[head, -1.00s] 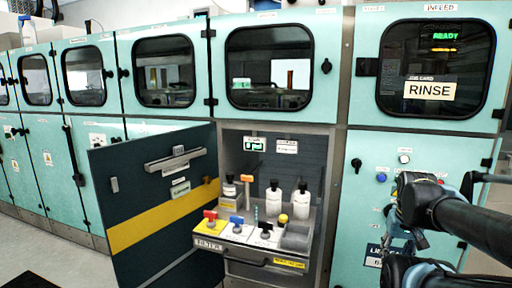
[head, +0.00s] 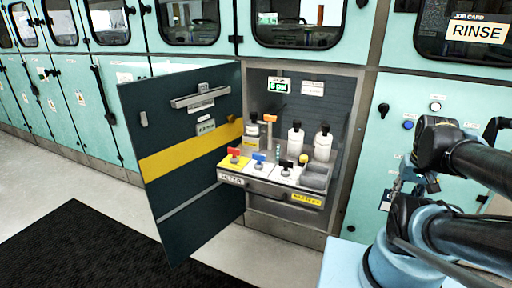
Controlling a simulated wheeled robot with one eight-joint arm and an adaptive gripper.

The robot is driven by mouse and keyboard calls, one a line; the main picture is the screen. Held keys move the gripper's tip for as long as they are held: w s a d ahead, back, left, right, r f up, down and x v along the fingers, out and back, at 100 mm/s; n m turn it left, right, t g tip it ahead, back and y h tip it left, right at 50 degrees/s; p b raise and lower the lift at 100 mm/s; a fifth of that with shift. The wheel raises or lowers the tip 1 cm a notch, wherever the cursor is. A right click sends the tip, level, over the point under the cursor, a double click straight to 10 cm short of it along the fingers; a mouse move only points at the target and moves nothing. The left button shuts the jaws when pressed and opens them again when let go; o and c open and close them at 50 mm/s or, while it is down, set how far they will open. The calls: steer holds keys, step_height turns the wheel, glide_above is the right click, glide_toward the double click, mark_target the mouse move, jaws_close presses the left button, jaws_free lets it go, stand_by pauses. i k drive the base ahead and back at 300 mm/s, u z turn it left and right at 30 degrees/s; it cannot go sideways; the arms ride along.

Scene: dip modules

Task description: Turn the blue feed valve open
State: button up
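The blue feed valve (head: 259,157) is a small blue handle on a pale panel of the pull-out shelf (head: 270,181) in the open cabinet. A red-handled valve (head: 234,154) is to its left and a black-handled one (head: 287,163) to its right. The blue handle appears to lie crosswise, but it is too small to read its exact angle. My arm is folded at the right of the head view, well apart from the valve. I cannot make out gripper fingers among its dark links, so whether they are open or shut does not show.
The dark cabinet door (head: 185,210) with a yellow band stands open on the left. A black mat (head: 75,250) lies on the floor. The floor before the cabinet is clear.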

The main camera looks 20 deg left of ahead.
mark_target(259, 158)
steer(key=u, duration=1.7)
steer(key=k, duration=1.2)
steer(key=z, duration=0.55)
steer(key=i, duration=1.05)
steer(key=u, duration=0.05)
